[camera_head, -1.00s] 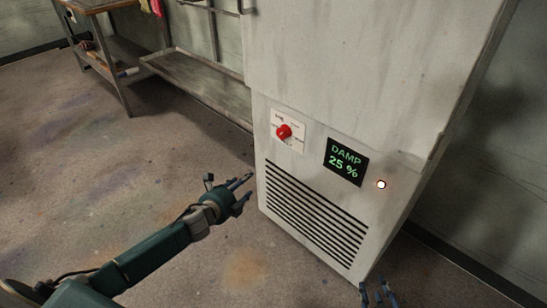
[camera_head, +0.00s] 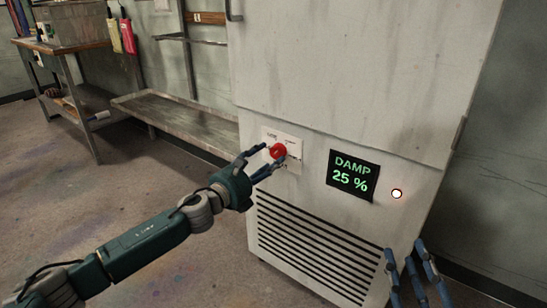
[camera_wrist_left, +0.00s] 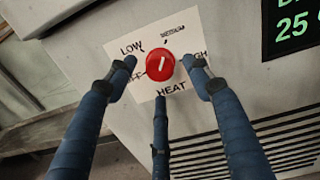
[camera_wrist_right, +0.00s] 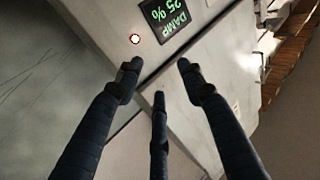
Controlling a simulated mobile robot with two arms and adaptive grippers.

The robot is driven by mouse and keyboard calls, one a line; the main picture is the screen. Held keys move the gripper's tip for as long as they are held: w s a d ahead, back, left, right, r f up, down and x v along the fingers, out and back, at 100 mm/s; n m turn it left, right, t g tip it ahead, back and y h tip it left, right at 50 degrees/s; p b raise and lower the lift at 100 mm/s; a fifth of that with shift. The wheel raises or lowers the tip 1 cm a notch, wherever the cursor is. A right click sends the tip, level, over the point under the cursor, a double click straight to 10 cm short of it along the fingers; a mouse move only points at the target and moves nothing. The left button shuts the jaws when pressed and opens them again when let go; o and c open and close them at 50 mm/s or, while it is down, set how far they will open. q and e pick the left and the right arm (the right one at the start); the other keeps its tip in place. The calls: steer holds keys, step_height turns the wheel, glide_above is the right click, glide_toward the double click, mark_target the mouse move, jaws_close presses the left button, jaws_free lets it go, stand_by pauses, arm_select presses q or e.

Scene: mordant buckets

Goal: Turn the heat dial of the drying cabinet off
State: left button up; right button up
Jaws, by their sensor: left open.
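The drying cabinet (camera_head: 330,70) has a red heat dial (camera_head: 278,151) on a white label plate. In the left wrist view the dial (camera_wrist_left: 160,67) carries a white mark that points up and slightly right, roughly toward MEDIUM. My left gripper (camera_head: 269,158) is open. In its wrist view its fingertips (camera_wrist_left: 160,64) appear either side of the dial, with a third finger below; contact is not visible. My right gripper (camera_head: 405,248) is open and empty, low in front of the cabinet's right side.
A screen (camera_head: 353,176) reads DAMP 25 %, with a lit lamp (camera_head: 397,194) to its right. Vent slats (camera_head: 310,245) lie below the dial. A low rack (camera_head: 180,122) and a wooden-topped table (camera_head: 62,42) stand to the left.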

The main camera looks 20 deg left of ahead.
mark_target(275, 154)
arm_select(q)
steer(key=shift+x, duration=1.9)
arm_select(e)
steer(key=shift+s+a+r+t, duration=0.15)
steer(key=shift+r+t, duration=0.35)
steer(key=shift+r, duration=0.4)
steer(key=shift+s+r+t, duration=0.1)
steer(key=shift+r+t, duration=0.4)
steer(key=shift+r, duration=0.35)
